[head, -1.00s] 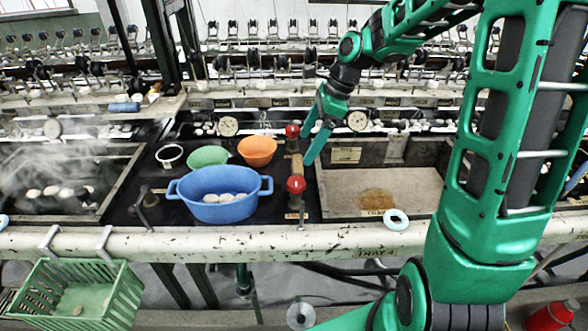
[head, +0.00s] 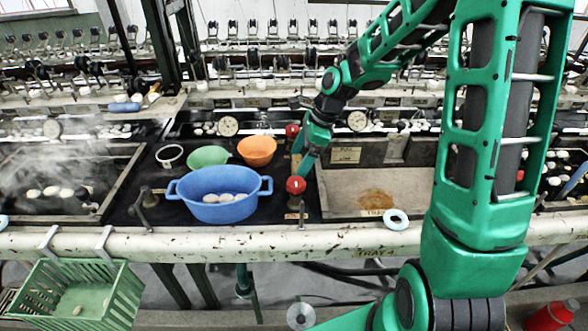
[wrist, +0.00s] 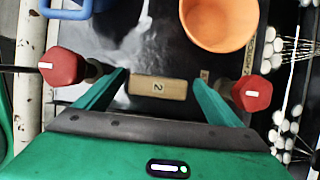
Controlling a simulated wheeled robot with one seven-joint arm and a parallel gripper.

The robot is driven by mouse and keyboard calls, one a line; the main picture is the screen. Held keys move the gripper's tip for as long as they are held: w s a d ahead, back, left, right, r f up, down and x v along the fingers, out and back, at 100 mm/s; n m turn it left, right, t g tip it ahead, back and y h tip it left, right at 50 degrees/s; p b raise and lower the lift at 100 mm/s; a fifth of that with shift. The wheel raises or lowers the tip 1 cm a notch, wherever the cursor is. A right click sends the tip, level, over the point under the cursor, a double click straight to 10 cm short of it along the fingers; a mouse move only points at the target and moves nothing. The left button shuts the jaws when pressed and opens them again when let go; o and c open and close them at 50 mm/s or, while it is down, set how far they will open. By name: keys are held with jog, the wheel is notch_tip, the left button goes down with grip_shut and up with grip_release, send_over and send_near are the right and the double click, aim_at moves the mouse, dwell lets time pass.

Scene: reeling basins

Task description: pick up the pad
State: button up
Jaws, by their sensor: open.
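My gripper (head: 302,166) is over the strip between two red knobs, right of the blue tub. In the wrist view its two green fingers (wrist: 160,80) are apart, with nothing held. A flat tan rectangle marked 2 (wrist: 158,88) lies between the fingertips on the dark surface; I cannot tell whether it is a plate or a loose block. A flat, rough brown patch (head: 376,199), the most pad-like thing in view, lies on the floor of the right basin (head: 415,185), well right of my gripper.
Red knobs stand close on both sides of my fingers, front (wrist: 62,66) and back (wrist: 251,93). The blue tub (head: 219,208), orange bowl (head: 257,152) and green bowl (head: 208,157) stand to the left. A steaming basin is further left. A white ring (head: 396,219) lies on the front rail.

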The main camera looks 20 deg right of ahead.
aim_at(297, 162)
jog(key=c, duration=1.2)
jog(key=shift+o, duration=0.2)
jog(key=shift+r, duration=0.1)
notch_tip(297, 162, up, 9)
jog(key=shift+r, duration=0.4)
jog(key=shift+o, duration=0.6)
